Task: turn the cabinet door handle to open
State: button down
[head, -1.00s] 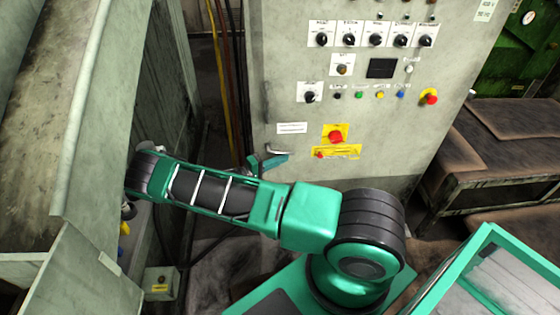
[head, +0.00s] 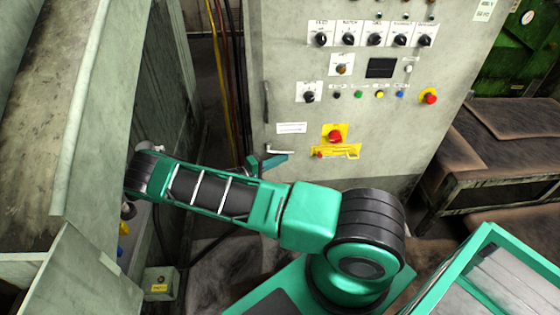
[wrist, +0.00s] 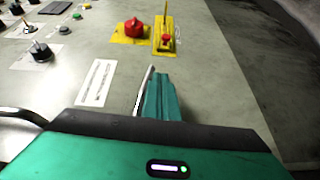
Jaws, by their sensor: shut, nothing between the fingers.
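The grey cabinet door (head: 350,175) stands upright and looks closed. Its silver lever handle (head: 280,151) lies roughly level in the head view, below a white label. In the wrist view the lever (wrist: 143,90) shows as a thin bar close along the left side of my green fingers. My gripper (head: 284,157) is shut and empty, just below the lever in the head view. It also shows in the wrist view (wrist: 161,77), pointing along the door face. I cannot tell whether the fingers touch the lever.
A red stop knob on a yellow plate (head: 335,134) and a yellow latch plate (head: 340,151) are right of the lever. A dark vertical pull bar (head: 266,101) is on the cabinet's left edge. A grey machine panel (head: 85,110) stands close on the left.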

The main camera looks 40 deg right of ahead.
dwell(0.4)
jog(key=a+f, duration=0.6)
jog(key=a, duration=0.4)
jog(key=shift+w+a+f, duration=0.15)
jog(key=shift+a+f, duration=0.1)
jog(key=shift+a, duration=0.05)
jog(key=shift+r, duration=0.1)
